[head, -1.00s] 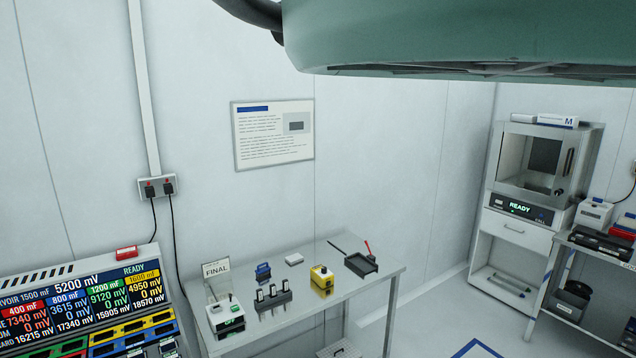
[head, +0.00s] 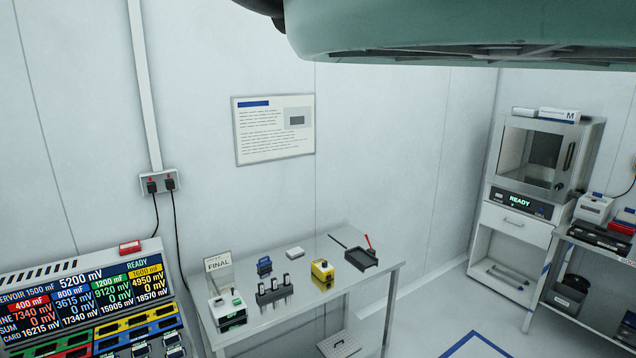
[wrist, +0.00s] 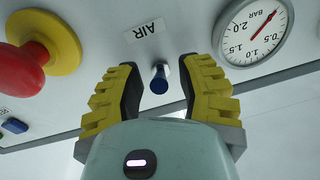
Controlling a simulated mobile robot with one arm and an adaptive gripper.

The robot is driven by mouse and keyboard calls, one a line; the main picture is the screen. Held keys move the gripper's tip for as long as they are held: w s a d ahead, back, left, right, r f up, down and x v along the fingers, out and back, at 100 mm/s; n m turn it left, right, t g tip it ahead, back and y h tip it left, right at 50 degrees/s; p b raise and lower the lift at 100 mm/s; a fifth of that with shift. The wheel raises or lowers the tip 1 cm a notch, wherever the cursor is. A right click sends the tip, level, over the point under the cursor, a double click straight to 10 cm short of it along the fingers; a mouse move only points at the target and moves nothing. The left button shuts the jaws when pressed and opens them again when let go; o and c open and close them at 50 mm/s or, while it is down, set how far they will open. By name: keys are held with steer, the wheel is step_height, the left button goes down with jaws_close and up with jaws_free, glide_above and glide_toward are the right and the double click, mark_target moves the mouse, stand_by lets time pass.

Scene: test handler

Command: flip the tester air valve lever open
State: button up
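The air valve lever (wrist: 159,80), a short stub with a dark blue end, sticks out of a pale panel in the wrist view. An upside-down AIR label (wrist: 145,30) is beside its base. My gripper (wrist: 160,68) is open, with its two yellow-and-black fingers on either side of the lever in the picture. I see gaps between the lever and both fingers. I cannot tell how far the fingertips reach along it. The lever and gripper do not show in the head view.
A red mushroom button (wrist: 20,70) on a yellow collar is left of the gripper; a round BAR gauge (wrist: 254,32) is close on the right. In the head view, a steel table (head: 310,300) holds small devices, and a READY cabinet (head: 530,200) stands at the right.

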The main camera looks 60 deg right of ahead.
jaws_close()
steer(key=shift+f+b, duration=0.1)
steer(key=shift+b, duration=0.45)
steer(key=shift+d+h+b, duration=0.1)
steer(key=shift+h+b, duration=0.4)
steer(key=shift+b, duration=0.35)
steer(key=shift+r+h+b, duration=0.25)
steer(key=shift+h+b, duration=0.25)
steer(key=shift+b, duration=0.45)
steer(key=h+b, duration=0.1)
steer(key=b, duration=0.1)
steer(key=g+h+b, duration=0.1)
steer(key=h+b, duration=0.1)
steer(key=b, duration=0.1)
steer(key=shift+r+g+b, duration=0.3)
steer(key=shift+r+b, duration=0.05)
steer(key=shift+r, duration=0.05)
steer(key=shift+w+r+g+h+b, duration=0.1)
steer(key=shift+r+g+h+b, duration=0.2)
steer(key=shift+h+b, duration=0.45)
